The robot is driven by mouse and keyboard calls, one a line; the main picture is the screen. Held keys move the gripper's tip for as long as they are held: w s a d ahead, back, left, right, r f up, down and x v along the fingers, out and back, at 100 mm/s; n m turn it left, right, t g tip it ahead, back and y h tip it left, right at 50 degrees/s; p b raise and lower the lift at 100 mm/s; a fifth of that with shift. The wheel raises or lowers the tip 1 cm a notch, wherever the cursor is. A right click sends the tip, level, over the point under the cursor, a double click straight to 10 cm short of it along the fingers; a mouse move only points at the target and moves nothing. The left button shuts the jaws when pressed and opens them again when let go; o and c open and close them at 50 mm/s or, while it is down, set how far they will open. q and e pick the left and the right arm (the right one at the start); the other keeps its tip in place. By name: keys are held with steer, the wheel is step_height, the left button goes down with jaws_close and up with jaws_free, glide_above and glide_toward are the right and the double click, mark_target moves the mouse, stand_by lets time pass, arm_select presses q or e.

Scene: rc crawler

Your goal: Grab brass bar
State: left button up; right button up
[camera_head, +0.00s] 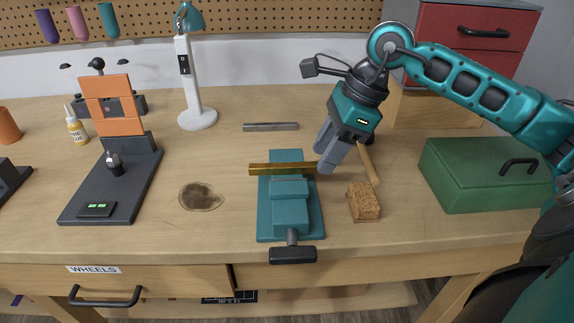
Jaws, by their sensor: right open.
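A brass bar (265,169) lies across the top of the teal vise (290,212), at the back of its jaws. The bar's left end sticks out past the vise. My right gripper (322,160) reaches in from the right and points down at the bar's right end. Its grey fingers are apart, and they hide part of that end. I cannot tell whether a finger touches the bar. My left gripper is out of view.
A grey metal bar (270,127) lies behind the vise. A cork block (363,202) and a wooden handle (368,164) lie to its right, near a green toolbox (480,175). A dark stain (200,197) and an orange-and-grey press (112,120) are on the left.

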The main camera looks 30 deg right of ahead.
steer(key=shift+w+a+f, duration=0.15)
steer(key=shift+a+f, duration=0.05)
steer(key=shift+f, duration=0.5)
steer(key=shift+c, duration=0.4)
jaws_close()
